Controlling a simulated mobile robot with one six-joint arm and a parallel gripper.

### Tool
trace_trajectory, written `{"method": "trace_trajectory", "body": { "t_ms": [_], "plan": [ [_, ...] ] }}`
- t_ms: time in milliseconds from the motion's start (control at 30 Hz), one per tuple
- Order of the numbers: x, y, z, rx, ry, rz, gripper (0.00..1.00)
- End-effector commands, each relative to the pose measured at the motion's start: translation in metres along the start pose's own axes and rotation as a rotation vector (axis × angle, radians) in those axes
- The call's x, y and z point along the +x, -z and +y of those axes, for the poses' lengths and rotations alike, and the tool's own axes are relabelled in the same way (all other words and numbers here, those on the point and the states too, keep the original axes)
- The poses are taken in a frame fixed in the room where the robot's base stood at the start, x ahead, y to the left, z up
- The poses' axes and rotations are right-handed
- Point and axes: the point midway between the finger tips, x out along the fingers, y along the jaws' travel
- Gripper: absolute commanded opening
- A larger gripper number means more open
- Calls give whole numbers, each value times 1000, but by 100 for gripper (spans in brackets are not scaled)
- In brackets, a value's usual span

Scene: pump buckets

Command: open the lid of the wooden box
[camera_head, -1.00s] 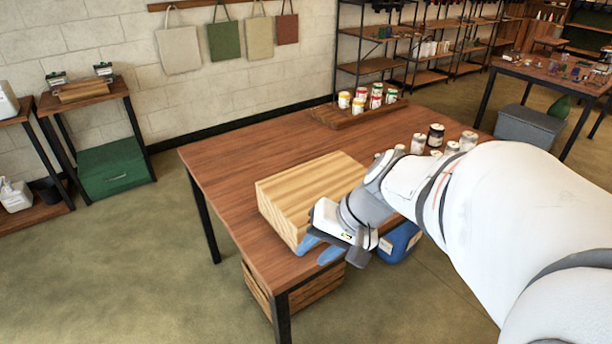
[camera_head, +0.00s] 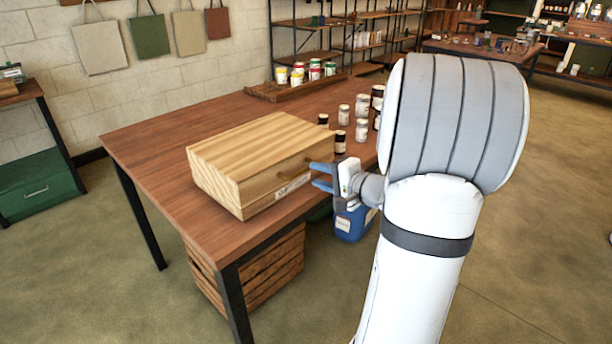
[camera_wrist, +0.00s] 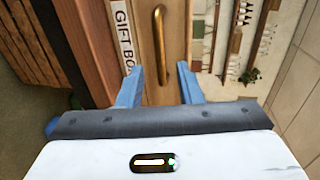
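The wooden box (camera_head: 240,155) stands shut on the near edge of the brown table. Its front carries a brass handle (camera_head: 295,170) and a white label. In the wrist view the handle (camera_wrist: 158,45) runs upright, with the label reading "GIFT BO…" (camera_wrist: 124,35) left of it. My gripper (camera_head: 321,177) is at the front right of the box, pointing at its front face. In the wrist view its two blue fingers (camera_wrist: 160,86) are spread apart, one on each side of the handle's line. Nothing is held, and I cannot tell whether the fingertips touch the box.
Jars (camera_head: 361,118) stand on the table behind my gripper. A wooden tray (camera_head: 262,92) of cans is at the table's far side. A wooden crate (camera_head: 262,270) and a blue container (camera_head: 350,224) are below the table. The table's left part is clear.

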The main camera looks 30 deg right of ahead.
Motion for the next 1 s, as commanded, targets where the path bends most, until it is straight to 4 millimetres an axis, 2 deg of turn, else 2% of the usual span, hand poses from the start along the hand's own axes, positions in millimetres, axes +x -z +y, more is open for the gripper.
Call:
{"method": "trace_trajectory", "body": {
  "t_ms": [100, 300, 633, 1000],
  "plan": [
    [21, -2, 1, 1, -1, -5, 32],
    [42, -1, 0, 1, -1, -2, 32],
    [46, 0, 0, 1, -1, 0, 32],
    [45, 0, 0, 1, -1, 0, 2]
  ]
}}
